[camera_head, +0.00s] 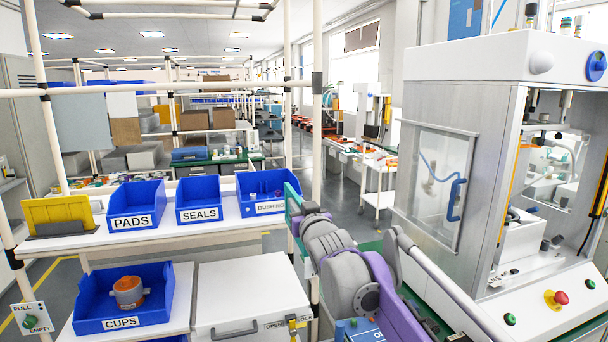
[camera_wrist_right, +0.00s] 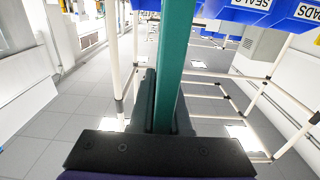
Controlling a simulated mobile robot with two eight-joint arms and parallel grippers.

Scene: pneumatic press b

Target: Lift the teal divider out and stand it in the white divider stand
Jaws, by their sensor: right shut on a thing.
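The teal divider (camera_wrist_right: 174,55) shows edge-on as a long flat strip between the dark fingers of my right gripper (camera_wrist_right: 165,105) in the wrist view. That gripper is shut on it. In the head view the right gripper (camera_head: 298,203) is beside the right end of the BUSHINGS bin (camera_head: 262,194), and a narrow teal edge of the divider (camera_head: 289,215) shows there. Whether the divider touches the bin I cannot tell. I cannot make out a white divider stand in either view. My left gripper is not in view.
Blue PADS (camera_head: 137,203) and SEALS (camera_head: 198,199) bins stand on the white upper shelf beside a yellow panel (camera_head: 57,213) in a dark base. A CUPS bin (camera_head: 94,293) and white box (camera_head: 250,291) are below. The press (camera_head: 456,110) stands right.

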